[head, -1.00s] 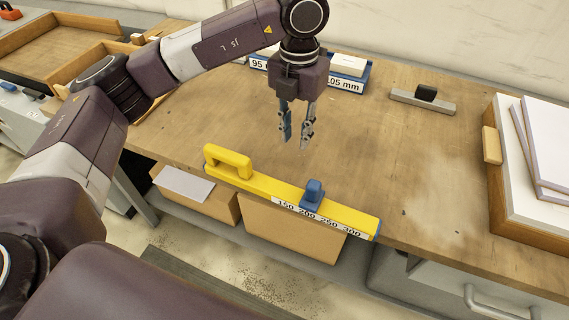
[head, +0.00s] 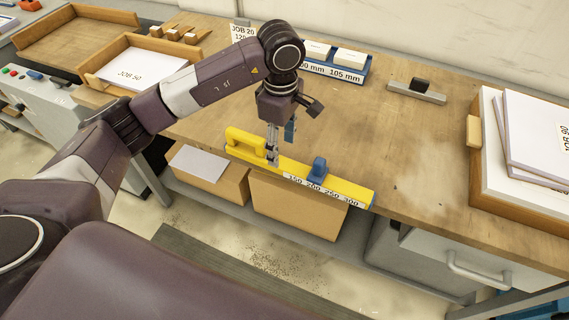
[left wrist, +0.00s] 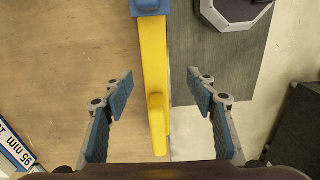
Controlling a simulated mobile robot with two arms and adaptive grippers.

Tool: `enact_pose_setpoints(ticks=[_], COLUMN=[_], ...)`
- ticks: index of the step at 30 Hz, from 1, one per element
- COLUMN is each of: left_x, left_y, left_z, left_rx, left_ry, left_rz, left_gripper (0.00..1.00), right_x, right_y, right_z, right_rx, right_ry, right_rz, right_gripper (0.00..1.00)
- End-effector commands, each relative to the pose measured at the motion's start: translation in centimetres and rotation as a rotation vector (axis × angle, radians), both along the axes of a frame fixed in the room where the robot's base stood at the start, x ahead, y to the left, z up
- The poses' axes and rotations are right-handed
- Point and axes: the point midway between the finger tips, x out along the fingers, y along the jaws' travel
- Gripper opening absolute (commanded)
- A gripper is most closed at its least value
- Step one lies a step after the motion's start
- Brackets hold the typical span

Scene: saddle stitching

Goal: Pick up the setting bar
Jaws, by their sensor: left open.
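The setting bar (head: 340,188) is yellow, with a raised loop handle at its left end, a blue slider (head: 319,168) and a white scale marked 150 to 300. It lies along the front edge of the wooden bench. My left gripper (head: 281,150) points down at the bar, just right of its handle, and is open. In the left wrist view the yellow bar (left wrist: 154,60) runs between the two spread fingers, with a visible gap on each side. The fingers hide a little of the bar in the head view. My right gripper is not in view.
A wooden tray with paper stacks (head: 473,170) stands at the right. A grey bar with a black knob (head: 416,94) and a blue holder (head: 340,70) stand at the back. Cardboard boxes (head: 300,210) sit below the bench edge. The bench middle is clear.

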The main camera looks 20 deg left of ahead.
Motion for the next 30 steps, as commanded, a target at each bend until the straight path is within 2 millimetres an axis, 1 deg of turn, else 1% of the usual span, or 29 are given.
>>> enact_pose_setpoints(ticks=[3,7,11,12,15,18,24,30], left_x=[-0.1,0.1,0.5,0.5,0.6,0.7,0.7,0.7], left_y=[-0.1,-0.4,-0.8,-0.8,-0.8,-0.7,-0.7,-0.7], left_z=[-1.3,-2.5,-4.2,-4.9,-6.2,-6.8,-6.9,-6.9], left_rx=[0.000,-0.001,-0.002,0.000,-0.001,0.000,0.000,0.000], left_ry=[0.005,0.005,0.005,0.007,0.004,0.001,0.000,0.000], left_rz=[0.001,0.001,0.002,0.003,0.002,0.002,0.002,0.002], left_gripper=[0.52,0.52,0.52,0.52,0.52,0.52,0.52,0.30], right_x=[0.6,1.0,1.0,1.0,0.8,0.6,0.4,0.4], right_y=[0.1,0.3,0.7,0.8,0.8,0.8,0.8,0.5], right_z=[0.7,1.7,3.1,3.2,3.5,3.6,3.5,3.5], right_rx=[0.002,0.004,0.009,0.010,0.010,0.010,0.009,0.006], right_ry=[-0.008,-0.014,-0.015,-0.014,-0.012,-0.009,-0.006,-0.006], right_rz=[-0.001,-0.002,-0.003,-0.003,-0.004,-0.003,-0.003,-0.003], right_gripper=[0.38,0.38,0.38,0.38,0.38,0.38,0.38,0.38])
